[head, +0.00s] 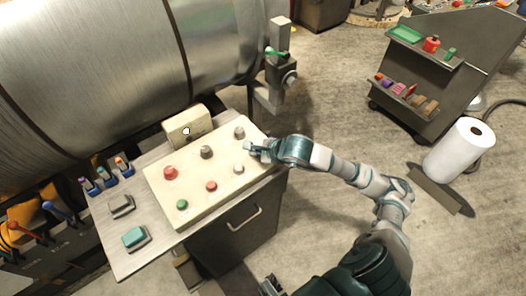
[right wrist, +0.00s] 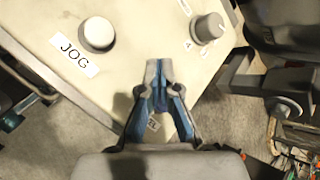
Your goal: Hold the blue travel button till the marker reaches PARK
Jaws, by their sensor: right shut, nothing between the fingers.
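The cream control panel (head: 195,198) sits on a bench beside a large metal drum. My right gripper (head: 254,150) is at the panel's right edge, fingers shut and empty. In the right wrist view the closed fingertips (right wrist: 159,66) point at the panel, over a label of which only the end "EL" shows. I cannot make out the blue travel button; the fingers probably cover it, and contact cannot be judged. The white JOG button (right wrist: 97,33) and a grey knob (right wrist: 208,27) are beside the fingers. I cannot make out the marker or a PARK mark.
The panel also carries a large red button (head: 170,173), a small red button (head: 211,186) and a green button (head: 182,205). A beige box (head: 187,126) stands behind it.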

